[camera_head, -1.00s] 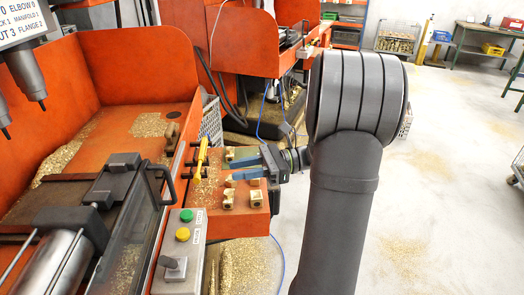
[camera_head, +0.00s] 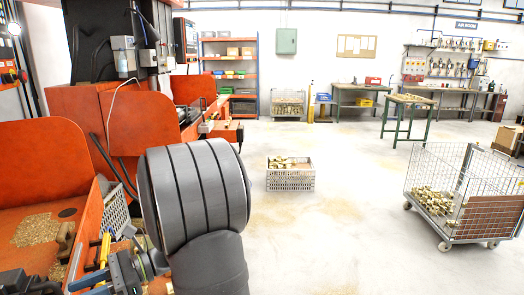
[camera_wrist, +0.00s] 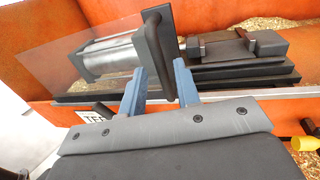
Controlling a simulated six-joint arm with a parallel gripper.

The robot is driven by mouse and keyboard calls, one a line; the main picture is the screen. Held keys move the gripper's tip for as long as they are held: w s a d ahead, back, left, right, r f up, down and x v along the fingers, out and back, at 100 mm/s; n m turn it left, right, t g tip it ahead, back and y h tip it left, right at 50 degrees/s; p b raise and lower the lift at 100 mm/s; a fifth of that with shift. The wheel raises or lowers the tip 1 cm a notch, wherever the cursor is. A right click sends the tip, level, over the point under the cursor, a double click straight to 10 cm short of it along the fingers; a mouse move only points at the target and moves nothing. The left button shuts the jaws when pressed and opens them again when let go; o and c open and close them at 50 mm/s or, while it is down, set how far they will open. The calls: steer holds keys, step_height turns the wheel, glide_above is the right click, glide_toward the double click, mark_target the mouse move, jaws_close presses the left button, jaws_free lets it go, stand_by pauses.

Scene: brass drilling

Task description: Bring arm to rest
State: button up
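My arm stands in the lower left of the head view, its thick ribbed grey joint nearest the camera. My gripper (camera_head: 76,287) points left beside the orange machine (camera_head: 44,165), partly cut off by the bottom edge. In the wrist view its two blue fingers (camera_wrist: 158,68) are apart, with no part held between them. A black handle (camera_wrist: 165,55) on a clear guard panel (camera_wrist: 80,65) shows behind the fingertips. I cannot tell from these views whether the fingers touch it.
A grey crate of brass parts (camera_head: 290,178) stands on the floor, mid-picture. A wire cart (camera_head: 465,195) stands at the right. Much floor between is clear. A yellow-handled tool (camera_head: 105,250) is near the gripper. A metal cylinder (camera_wrist: 107,58) lies behind the panel.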

steer(key=shift+x, duration=2.1)
steer(key=shift+d, duration=0.1)
steer(key=v, duration=1.7)
steer(key=shift+w, duration=0.1)
steer(key=x, duration=1.7)
steer(key=v, duration=1.7)
steer(key=x, duration=1.7)
steer(key=shift+w+a, duration=0.25)
